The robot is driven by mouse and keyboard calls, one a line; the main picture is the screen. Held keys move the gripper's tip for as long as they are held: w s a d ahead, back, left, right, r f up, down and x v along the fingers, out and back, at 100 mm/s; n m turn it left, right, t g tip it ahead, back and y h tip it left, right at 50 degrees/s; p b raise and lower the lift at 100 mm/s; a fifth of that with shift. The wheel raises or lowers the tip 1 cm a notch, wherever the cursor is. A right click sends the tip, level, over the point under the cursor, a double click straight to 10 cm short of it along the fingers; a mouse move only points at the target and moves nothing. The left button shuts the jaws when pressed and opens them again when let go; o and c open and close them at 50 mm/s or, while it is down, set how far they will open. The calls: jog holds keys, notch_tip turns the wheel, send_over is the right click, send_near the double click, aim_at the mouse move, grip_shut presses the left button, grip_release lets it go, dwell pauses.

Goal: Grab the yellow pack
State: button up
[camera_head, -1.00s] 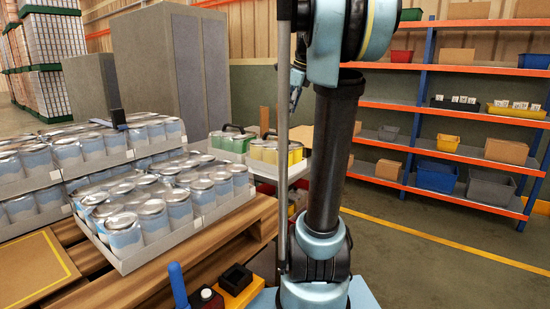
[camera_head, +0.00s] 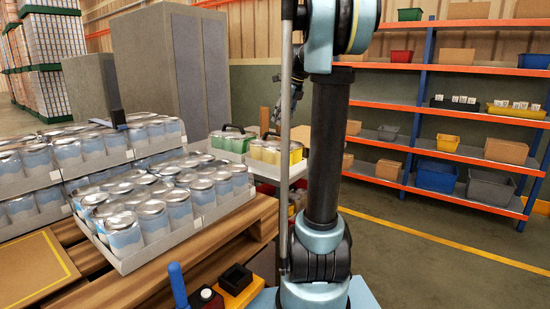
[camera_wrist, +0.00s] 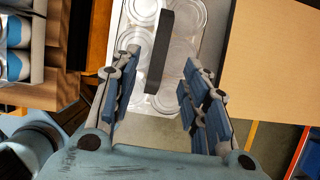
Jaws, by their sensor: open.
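The yellow pack (camera_head: 270,152) is a group of yellow cans with silver tops and a dark handle, on a light tray right of a green pack (camera_head: 232,141). My gripper shows only partly in the head view, just above the yellow pack and beside the pole. In the wrist view my gripper (camera_wrist: 160,68) is open, its blue-padded fingers spread on either side of a black handle (camera_wrist: 159,50). Silver can tops (camera_wrist: 142,12) lie under that handle. The cans' side colour is hidden there. The fingers hold nothing.
Trays of blue-and-white cans (camera_head: 152,220) stand on a wooden pallet (camera_head: 235,238) at left. A shelf rack (camera_head: 425,105) stands at the right. In the wrist view a tan board (camera_wrist: 275,60) lies right of the pack and more cans (camera_wrist: 18,65) at left.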

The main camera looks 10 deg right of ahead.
aim_at(277, 134)
jog(key=shift+x, duration=3.85)
jog(key=shift+w+f, duration=0.1)
jog(key=shift+f, duration=0.15)
grip_shut()
